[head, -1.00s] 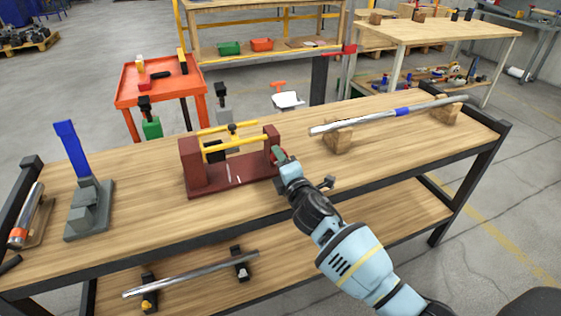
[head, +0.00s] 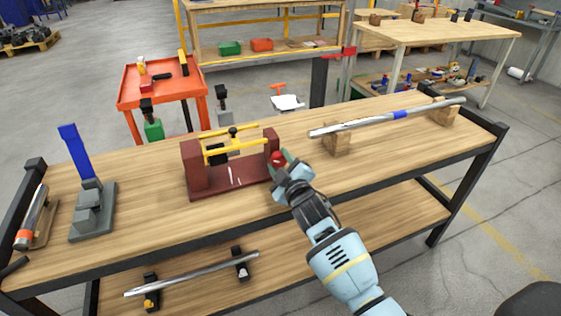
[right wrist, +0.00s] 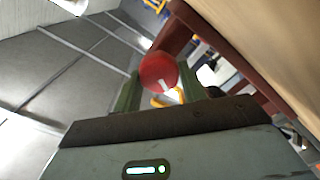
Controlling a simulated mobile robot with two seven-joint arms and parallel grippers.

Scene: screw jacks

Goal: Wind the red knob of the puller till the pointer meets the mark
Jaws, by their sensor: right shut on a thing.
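The puller is a dark red frame (head: 196,168) with yellow bars and a black block, standing on the middle of the workbench. Its red knob (head: 277,158) is at the right end, and it also shows in the right wrist view (right wrist: 158,73) with a white stripe on its face. My right gripper (head: 281,162) is at this end, its green fingers on either side of the knob and shut on it. Two short pale lines (head: 230,175) show on the base; which is pointer or mark is too small to tell. My left gripper is out of view.
A grey jack with a blue lever (head: 75,150) stands at the bench's left. A metal bar with a blue band (head: 385,118) rests on wooden blocks at the right. Another rod (head: 195,275) lies on the lower shelf. An orange cart (head: 160,92) stands behind.

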